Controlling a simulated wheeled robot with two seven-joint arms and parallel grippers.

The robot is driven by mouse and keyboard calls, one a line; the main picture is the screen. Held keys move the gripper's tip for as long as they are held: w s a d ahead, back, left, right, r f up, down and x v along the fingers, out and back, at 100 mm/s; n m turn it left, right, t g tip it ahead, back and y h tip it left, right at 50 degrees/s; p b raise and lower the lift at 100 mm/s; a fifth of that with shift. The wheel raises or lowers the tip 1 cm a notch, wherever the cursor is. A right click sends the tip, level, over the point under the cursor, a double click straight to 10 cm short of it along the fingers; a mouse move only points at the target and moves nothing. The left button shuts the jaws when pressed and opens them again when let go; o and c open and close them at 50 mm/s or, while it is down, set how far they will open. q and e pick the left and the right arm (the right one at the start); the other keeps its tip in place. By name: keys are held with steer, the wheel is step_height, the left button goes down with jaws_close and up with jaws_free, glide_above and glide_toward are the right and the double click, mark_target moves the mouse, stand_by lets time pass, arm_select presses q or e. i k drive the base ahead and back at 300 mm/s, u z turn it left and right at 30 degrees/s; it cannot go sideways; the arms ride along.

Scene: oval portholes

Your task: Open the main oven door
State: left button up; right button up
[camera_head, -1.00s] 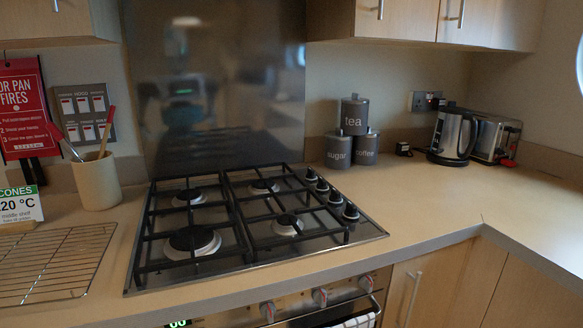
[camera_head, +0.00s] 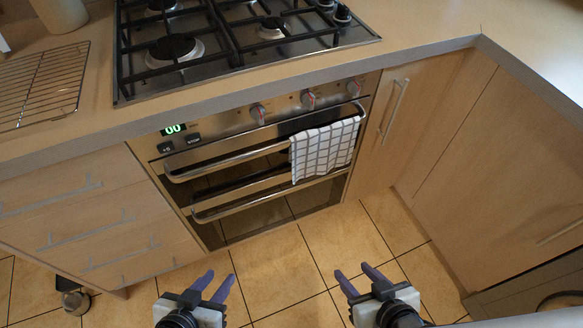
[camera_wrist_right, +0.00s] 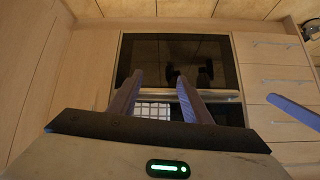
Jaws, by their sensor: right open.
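The built-in oven has two glass doors, both shut. The lower, main oven door (camera_head: 275,215) has a silver bar handle (camera_head: 235,209) along its top. Above it, the upper door has its own bar handle (camera_head: 220,160), with a checked towel (camera_head: 325,150) hanging over it. My left gripper (camera_head: 214,279) is open and empty, in front of and apart from the oven. My right gripper (camera_head: 354,270) is also open and empty, apart from the handles. In the right wrist view, the dark door glass (camera_wrist_right: 180,60) shows beyond the right gripper's fingers (camera_wrist_right: 158,78).
Drawers (camera_head: 90,215) stand left of the oven. Cupboards (camera_head: 470,150) stand to its right and turn the corner. The hob (camera_head: 220,45) is above, with a wire rack (camera_head: 45,85) on the worktop. The tiled floor (camera_head: 270,270) before the oven is clear.

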mark_target(242, 221)
steer(key=k, duration=0.5)
steer(key=z, duration=1.7)
steer(key=i, duration=1.05)
steer(key=u, duration=2.35)
